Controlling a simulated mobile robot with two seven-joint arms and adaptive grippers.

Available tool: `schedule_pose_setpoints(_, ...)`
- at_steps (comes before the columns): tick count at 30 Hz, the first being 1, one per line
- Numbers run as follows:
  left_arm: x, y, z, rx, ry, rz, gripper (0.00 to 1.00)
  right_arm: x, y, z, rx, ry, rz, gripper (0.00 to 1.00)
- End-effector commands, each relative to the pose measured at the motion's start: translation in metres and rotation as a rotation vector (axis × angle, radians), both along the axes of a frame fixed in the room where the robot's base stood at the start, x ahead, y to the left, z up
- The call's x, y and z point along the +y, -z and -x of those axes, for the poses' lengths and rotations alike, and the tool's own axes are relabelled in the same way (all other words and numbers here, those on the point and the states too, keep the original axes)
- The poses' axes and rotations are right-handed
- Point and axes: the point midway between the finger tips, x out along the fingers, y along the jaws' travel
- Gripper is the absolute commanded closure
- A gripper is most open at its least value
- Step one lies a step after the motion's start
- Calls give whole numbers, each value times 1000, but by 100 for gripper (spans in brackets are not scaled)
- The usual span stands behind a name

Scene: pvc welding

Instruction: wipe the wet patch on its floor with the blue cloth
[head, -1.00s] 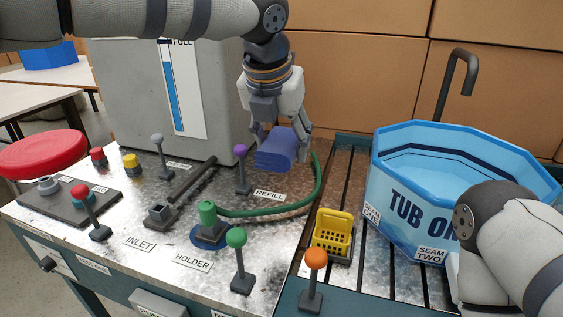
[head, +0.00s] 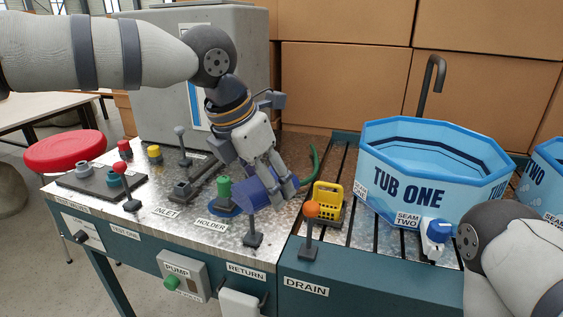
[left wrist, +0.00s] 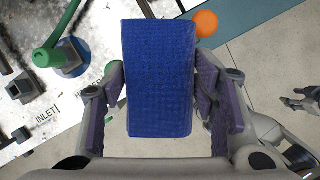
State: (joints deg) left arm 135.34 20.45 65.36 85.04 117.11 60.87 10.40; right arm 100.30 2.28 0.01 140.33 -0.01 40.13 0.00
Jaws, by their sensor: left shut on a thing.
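The blue cloth (head: 255,195), a thick folded pad, is held in my left gripper (head: 285,188). The gripper is shut on it, above the metal bench near the green post. In the left wrist view the cloth (left wrist: 160,80) sits between the two finger pads. The light blue tub labelled TUB ONE (head: 420,175) stands to the right of the gripper, apart from it. Part of its inside shows, but I cannot make out a wet patch. My right gripper (left wrist: 300,98) shows small at the right edge of the left wrist view, its fingers apart and empty.
An orange-knobbed lever (head: 311,212) and a yellow basket (head: 328,200) stand between the cloth and the tub. A dark tap (head: 430,85) rises behind the tub. Another tub (head: 545,175) is at far right.

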Motion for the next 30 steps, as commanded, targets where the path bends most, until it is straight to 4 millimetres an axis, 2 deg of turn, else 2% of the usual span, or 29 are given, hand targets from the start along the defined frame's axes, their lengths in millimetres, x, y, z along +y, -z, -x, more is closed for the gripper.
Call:
schedule_pose_setpoints(5, 29, 22, 33, 3, 435, -8, 69, 0, 0, 0, 1, 0, 0, 60)
schedule_pose_setpoints(12, 75, 58, 88, -2, 1179, -35, 69, 0, 0, 1, 2, 0, 0, 60)
schedule_pose_setpoints(18, 106, 82, 124, -7, 1689, -57, 69, 0, 0, 1, 2, 0, 0, 60)
schedule_pose_setpoints(24, 129, 100, 151, -12, 2071, -72, 69, 0, 0, 1, 1, 0, 0, 60)
schedule_pose_setpoints(30, 144, 112, 170, -16, 2341, -83, 69, 0, 0, 1, 1, 0, 0, 60)
